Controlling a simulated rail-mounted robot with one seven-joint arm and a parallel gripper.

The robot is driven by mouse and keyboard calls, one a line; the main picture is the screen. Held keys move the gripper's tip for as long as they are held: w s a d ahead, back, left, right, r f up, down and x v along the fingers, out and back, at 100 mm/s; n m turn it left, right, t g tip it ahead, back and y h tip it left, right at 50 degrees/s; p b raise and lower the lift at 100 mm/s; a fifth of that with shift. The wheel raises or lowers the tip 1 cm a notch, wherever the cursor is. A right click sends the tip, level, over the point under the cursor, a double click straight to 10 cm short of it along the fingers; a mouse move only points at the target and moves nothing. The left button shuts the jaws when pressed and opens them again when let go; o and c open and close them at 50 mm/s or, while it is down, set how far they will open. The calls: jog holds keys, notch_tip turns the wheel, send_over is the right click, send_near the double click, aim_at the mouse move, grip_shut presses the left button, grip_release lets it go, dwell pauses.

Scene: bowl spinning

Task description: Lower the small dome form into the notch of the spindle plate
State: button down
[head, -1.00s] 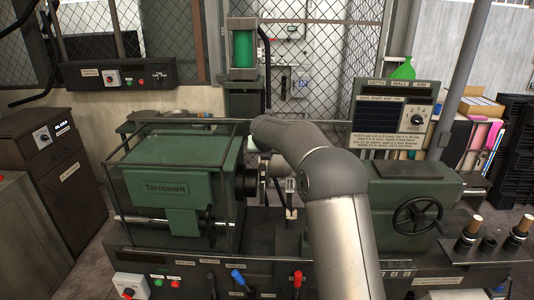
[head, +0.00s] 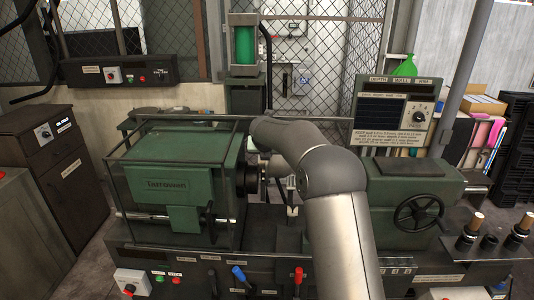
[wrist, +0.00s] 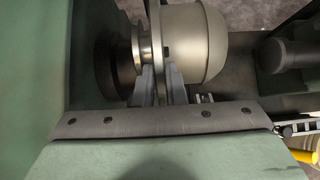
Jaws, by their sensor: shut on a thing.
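The small dome form (wrist: 200,45), smooth pale grey metal with a flange on its left side, lies on its side in the wrist view, its rounded end to the right. My gripper (wrist: 160,78) is shut on the flange, with a grey finger on each side of it. The spindle plate is a dark round disc (wrist: 112,52) left of the form, joined to a shiny stepped hub. The dark plate (head: 246,180) also shows at the headstock in the head view. Whether form and plate touch, and the notch itself, I cannot make out. My arm mostly hides the gripper in the head view.
A grey bar with several screws (wrist: 165,118) crosses in front of the fingers above a green surface. A green headstock (head: 170,180) with a guard frame stands left. A tailstock with handwheel (head: 418,214) stands right.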

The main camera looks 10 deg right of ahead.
aim_at(266, 166)
jog(key=shift+f, duration=0.45)
dwell(0.5)
jog(key=shift+f, duration=0.35)
jog(key=shift+f, duration=0.2)
jog(key=shift+f+b, duration=0.45)
jog(key=shift+f, duration=0.5)
jog(key=shift+f, duration=0.25)
dwell(0.3)
jog(key=shift+f+b, duration=0.3)
jog(key=shift+f, duration=0.05)
jog(key=shift+f, duration=0.25)
jog(key=shift+f+b, duration=0.3)
jog(key=shift+f, duration=0.05)
